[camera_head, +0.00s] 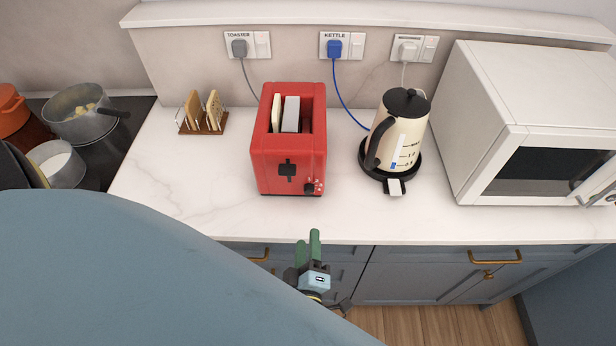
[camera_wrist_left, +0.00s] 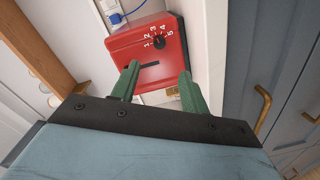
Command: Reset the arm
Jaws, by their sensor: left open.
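My left gripper (camera_head: 308,248) is in front of the counter's front edge, below the red toaster (camera_head: 288,150) in the head view. Its green fingers are apart with nothing between them, as the left wrist view (camera_wrist_left: 158,85) also shows. The toaster also shows beyond the fingers in the left wrist view (camera_wrist_left: 140,48), with its lever slot and numbered dial facing me. A slice of bread stands in one toaster slot, with a grey piece beside it. My blue arm covers the lower left of the head view. My right gripper is not in view.
A cream kettle (camera_head: 402,135) stands right of the toaster, and a white microwave (camera_head: 530,125) stands further right. A toast rack (camera_head: 203,112) is on the left, near pots on a dark hob (camera_head: 108,150). Cabinets (camera_head: 420,275) with brass handles lie below the counter (camera_head: 215,190).

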